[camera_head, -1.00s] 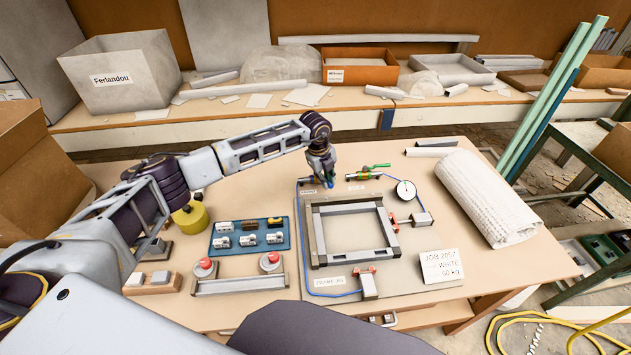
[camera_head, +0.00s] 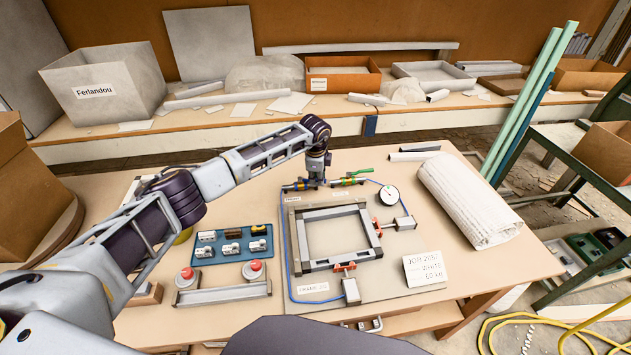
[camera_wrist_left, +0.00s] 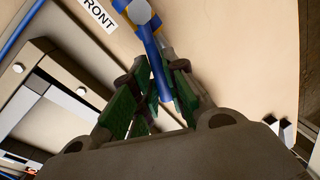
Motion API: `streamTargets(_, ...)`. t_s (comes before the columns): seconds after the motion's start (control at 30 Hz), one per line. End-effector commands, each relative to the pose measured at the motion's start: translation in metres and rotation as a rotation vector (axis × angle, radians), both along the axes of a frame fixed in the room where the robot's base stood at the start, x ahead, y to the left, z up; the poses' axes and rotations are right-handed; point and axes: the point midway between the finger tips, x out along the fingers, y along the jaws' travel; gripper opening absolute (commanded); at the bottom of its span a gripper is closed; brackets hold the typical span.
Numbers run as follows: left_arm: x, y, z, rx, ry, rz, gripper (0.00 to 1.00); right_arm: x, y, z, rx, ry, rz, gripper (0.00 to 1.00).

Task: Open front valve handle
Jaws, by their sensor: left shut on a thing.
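The front valve (camera_head: 297,186) is a small brass and blue fitting at the back left of the grey plate. Its blue handle (camera_wrist_left: 157,70) shows in the left wrist view, between the green-padded fingers of my left gripper (camera_wrist_left: 158,100). A label reading FRONT (camera_wrist_left: 97,12) lies beside it. In the head view my left gripper (camera_head: 316,182) points down at the right end of this valve and hides the handle. It is shut on the handle. A second valve (camera_head: 347,181) with a green handle (camera_head: 362,171) sits just to the right. My right gripper is not in view.
A square metal frame (camera_head: 308,265) and a gauge (camera_head: 388,195) are on the plate in front of the valves. A blue tray (camera_head: 205,254) of parts is at left. A white roll (camera_head: 468,200) lies at right. Bare tabletop lies behind the valves.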

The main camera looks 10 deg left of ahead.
Motion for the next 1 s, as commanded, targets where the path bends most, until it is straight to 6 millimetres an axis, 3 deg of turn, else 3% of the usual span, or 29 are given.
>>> streamTargets(0.3, 0.016, 0.0, 0.001, -0.002, -0.003, 0.235, 0.0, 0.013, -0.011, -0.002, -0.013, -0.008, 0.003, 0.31)
streamTargets(0.6, 0.023, 0.003, 0.001, -0.001, -0.002, 0.355, 0.0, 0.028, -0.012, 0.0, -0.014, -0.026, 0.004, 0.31)
streamTargets(1.0, 0.024, 0.004, 0.001, -0.001, -0.003, 0.375, 0.0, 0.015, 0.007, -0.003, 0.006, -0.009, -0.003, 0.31)
